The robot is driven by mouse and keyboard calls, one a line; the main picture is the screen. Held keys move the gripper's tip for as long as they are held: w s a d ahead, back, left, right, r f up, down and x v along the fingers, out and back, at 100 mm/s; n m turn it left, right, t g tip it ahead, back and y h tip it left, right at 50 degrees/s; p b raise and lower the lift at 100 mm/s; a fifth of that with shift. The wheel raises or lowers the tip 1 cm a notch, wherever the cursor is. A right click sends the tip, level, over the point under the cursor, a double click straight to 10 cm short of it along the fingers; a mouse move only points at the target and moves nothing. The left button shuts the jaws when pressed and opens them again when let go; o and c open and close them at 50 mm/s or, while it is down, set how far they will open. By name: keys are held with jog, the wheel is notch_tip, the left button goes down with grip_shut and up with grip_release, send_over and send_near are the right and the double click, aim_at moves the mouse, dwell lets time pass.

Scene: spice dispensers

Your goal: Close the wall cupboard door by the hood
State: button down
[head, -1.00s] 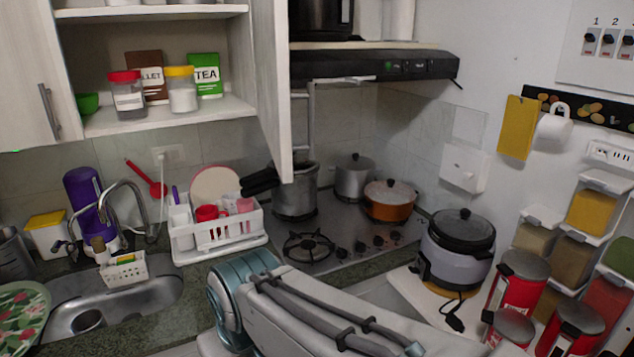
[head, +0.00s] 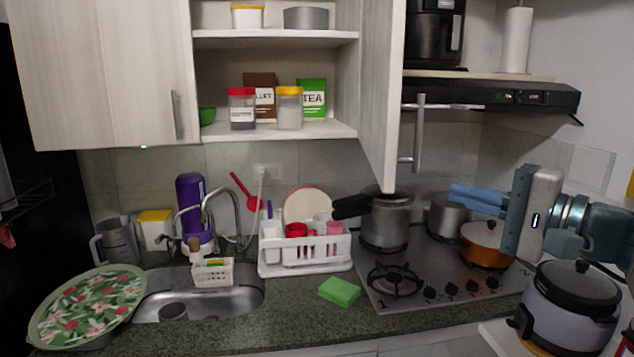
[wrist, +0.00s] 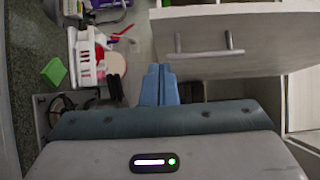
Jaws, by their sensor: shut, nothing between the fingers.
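The wall cupboard door (head: 382,110) by the hood (head: 500,97) stands open, jutting out from the cupboard. Its bar handle (head: 419,130) is on its right-hand face. My gripper (head: 453,194), with blue fingers, is shut and empty. In the head view it appears right of the door's lower end and apart from it, pointing left; the depth between them is unclear. In the wrist view the shut fingertips (wrist: 158,68) show beside a pale door panel (wrist: 265,35) with a bar handle (wrist: 205,53), seen turned sideways.
Shelves hold jars and packets. Below are a dish rack (head: 305,262), a pot (head: 387,222) with dark handles, an orange pan (head: 485,246) and a green sponge (head: 339,291). A rice cooker (head: 568,302) stands beneath my arm. The space before the door looks free.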

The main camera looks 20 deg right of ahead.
jog(key=p+x, duration=0.2)
jog(key=x, duration=0.8)
jog(key=shift+p, duration=0.35)
